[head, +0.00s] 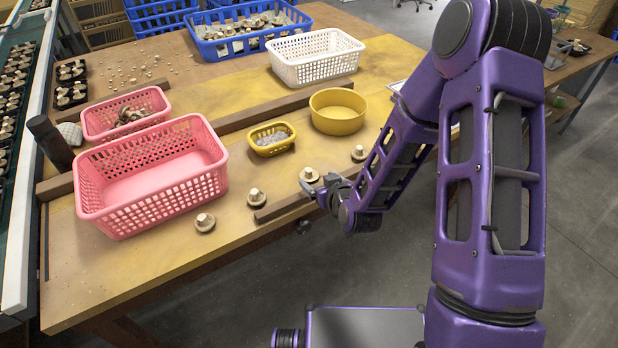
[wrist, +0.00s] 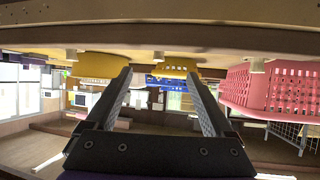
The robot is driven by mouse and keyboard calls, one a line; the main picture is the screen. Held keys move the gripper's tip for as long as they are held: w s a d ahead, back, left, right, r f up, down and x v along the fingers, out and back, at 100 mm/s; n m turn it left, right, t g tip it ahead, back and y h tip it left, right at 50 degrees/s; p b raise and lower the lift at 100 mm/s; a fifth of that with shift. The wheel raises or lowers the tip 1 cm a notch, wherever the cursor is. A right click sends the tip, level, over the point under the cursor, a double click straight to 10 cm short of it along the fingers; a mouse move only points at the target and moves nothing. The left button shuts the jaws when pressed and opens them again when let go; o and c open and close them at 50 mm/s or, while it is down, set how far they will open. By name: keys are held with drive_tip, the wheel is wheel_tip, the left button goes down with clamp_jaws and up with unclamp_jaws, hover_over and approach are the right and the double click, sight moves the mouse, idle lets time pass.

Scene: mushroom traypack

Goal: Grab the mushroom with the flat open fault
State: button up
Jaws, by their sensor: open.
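Several mushrooms stand stem-up in a slanting row on the table: one nearest the front (head: 205,222), one right of the large pink basket (head: 256,198), one by my gripper (head: 309,174) and one farther right (head: 358,154). I cannot tell from these views which cap has the flat open fault. My gripper (head: 320,190) is open and empty, low near the table's front edge, just in front of the third mushroom. The wrist view is upside down; its two fingers (wrist: 161,76) are spread, and a pale stem (wrist: 158,56) shows between them.
A wooden strip (head: 280,207) lies by the front edge. Behind the row are the large pink basket (head: 125,215), a small yellow basket (head: 271,149) and a yellow bowl (head: 337,125). A white basket (head: 316,72) stands farther back. Bare table lies around the mushrooms.

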sight(310, 171)
drive_tip(key=x, duration=0.9)
drive_tip(key=shift+w, duration=0.35)
clamp_jaws()
